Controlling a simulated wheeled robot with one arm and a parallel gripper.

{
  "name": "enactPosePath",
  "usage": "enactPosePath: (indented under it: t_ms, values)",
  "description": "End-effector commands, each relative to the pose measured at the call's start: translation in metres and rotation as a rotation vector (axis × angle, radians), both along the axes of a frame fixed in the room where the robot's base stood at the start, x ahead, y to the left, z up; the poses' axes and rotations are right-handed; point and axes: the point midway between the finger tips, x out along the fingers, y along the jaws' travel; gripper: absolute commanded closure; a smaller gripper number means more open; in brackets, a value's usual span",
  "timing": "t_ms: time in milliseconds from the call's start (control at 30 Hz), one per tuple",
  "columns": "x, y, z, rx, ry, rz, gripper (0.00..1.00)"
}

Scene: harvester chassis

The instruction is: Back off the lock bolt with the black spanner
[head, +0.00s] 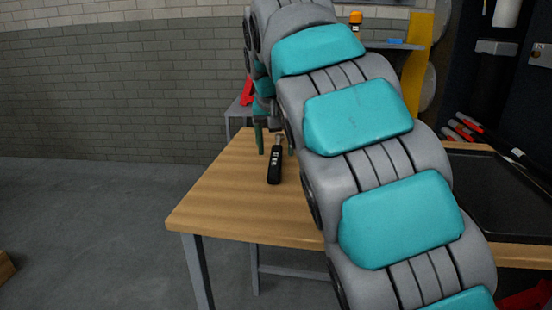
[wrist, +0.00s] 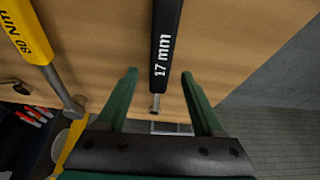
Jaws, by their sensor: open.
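The black spanner (head: 274,170), marked "17 mm", lies on the wooden table. It also shows in the wrist view (wrist: 164,45), with its thin metal end pointing toward my palm. My gripper (wrist: 159,73) is open, its two green fingers on either side of the spanner's line and apart from it. In the head view my gripper (head: 275,150) is at the spanner's metal end, partly behind my arm. I cannot tell its height above the table. The lock bolt cannot be made out in either view.
A yellow tool (wrist: 28,38) marked "80 Nm" lies left of the spanner in the wrist view. A black tray (head: 500,195) lies on the right part of the table. The table's left end (head: 215,200) is bare.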

Motion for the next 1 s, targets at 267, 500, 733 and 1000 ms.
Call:
enactPosePath:
  t_ms: [267,500,733,1000]
  values:
    - [0.008,-0.001,-0.019,0.0,0.0,-0.001,0.31]
    - [0.008,-0.001,-0.018,0.0,-0.001,-0.001,0.44]
    - [0.008,-0.001,-0.018,0.0,-0.002,-0.001,0.7]
    - [0.008,-0.001,-0.018,0.0,-0.002,-0.001,1.0]
